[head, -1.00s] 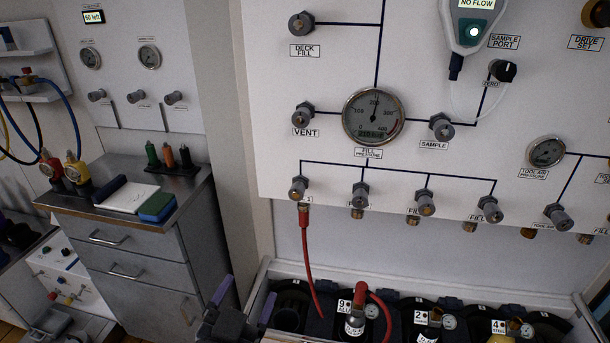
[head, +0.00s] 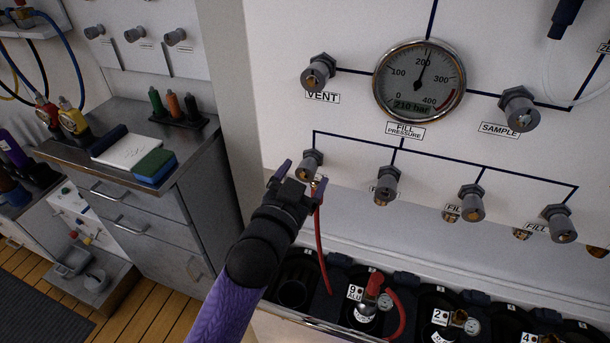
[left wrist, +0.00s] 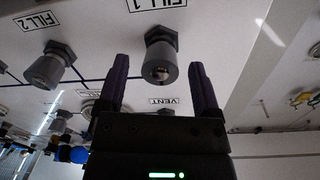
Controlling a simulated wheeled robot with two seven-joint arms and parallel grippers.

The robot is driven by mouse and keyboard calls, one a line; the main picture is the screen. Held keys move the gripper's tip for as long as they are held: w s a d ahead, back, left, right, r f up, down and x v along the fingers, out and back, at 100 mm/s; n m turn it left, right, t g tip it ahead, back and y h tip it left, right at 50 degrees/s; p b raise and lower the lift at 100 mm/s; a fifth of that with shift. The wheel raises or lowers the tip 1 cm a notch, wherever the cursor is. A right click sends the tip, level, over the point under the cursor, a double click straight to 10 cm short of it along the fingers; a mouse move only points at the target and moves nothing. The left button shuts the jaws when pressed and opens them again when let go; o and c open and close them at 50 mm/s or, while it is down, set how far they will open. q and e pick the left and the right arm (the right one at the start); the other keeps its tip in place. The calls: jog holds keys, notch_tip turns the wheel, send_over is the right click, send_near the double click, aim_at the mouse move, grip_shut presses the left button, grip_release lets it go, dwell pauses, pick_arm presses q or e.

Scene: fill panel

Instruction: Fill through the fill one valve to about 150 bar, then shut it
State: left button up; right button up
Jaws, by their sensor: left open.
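The fill one valve (head: 311,164) is a grey knob at the left end of the panel's lower line. In the left wrist view its knob (left wrist: 161,62) lies between and just beyond my left gripper's fingers, under the upside-down "FILL 1" label (left wrist: 155,4). My left gripper (head: 302,179) is open, in front of and just below the knob; I cannot tell if it touches. The fill pressure gauge (head: 419,82) reads 210 bar. A red hose (head: 321,250) runs down from below the valve; my gripper hides its upper end. My right gripper is not in view.
The vent valve (head: 318,73) sits above, the sample valve (head: 519,109) right of the gauge. A second fill valve (head: 387,184) stands to the right. Below is a rack with a cylinder marked 9 (head: 365,312). A metal cabinet (head: 137,190) stands left.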

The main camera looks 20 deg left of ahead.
pick_arm(q)
jog(key=shift+w, duration=0.45)
grip_shut()
jog(key=shift+r+n+p, duration=0.2)
jog(key=shift+n+p, duration=1.05)
jog(key=shift+n, duration=0.05)
jog(key=shift+n+p, duration=0.7)
jog(key=shift+n, duration=0.2)
jog(key=shift+f+n+p, duration=0.1)
jog(key=shift+n+p, duration=0.4)
jog(key=shift+n, duration=0.4)
